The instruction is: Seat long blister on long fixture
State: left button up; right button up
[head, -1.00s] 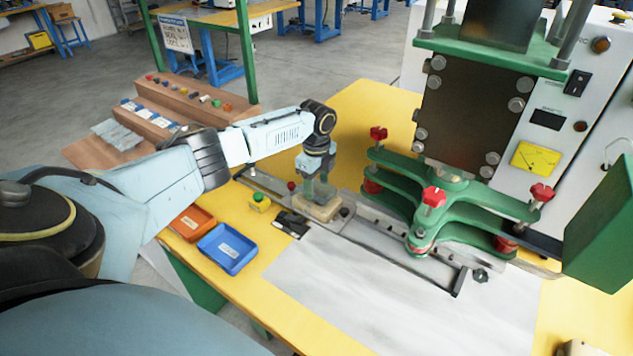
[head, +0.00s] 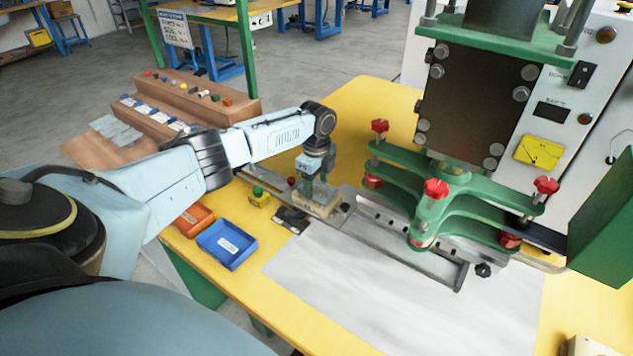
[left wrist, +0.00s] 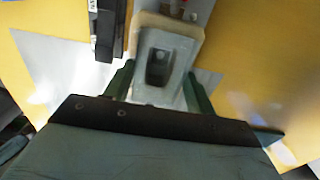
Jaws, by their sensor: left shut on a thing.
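The long fixture (head: 330,210) is a cream block on the metal slide rail, left of the press. It also shows in the left wrist view as a cream rim (left wrist: 185,28). My left gripper (head: 319,190) points down right over it. Its fingers (left wrist: 160,92) are shut on the long blister, a pale translucent shell (left wrist: 150,93) with a dark recess in its middle. The blister lies over the fixture, roughly in line with it. I cannot tell whether it is fully down, as the fingers hide part of it. My right gripper is out of view.
The press's green clamp plate (head: 440,195) with red knobs stands to the right. A dark clip-like device (head: 291,219) sits close by. The grey mat (head: 390,290) is clear.

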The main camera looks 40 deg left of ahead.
pick_arm(q)
jog(key=shift+f, duration=0.3)
jog(key=o, duration=0.9)
jog(key=c, duration=0.5)
jog(key=shift+o, duration=0.2)
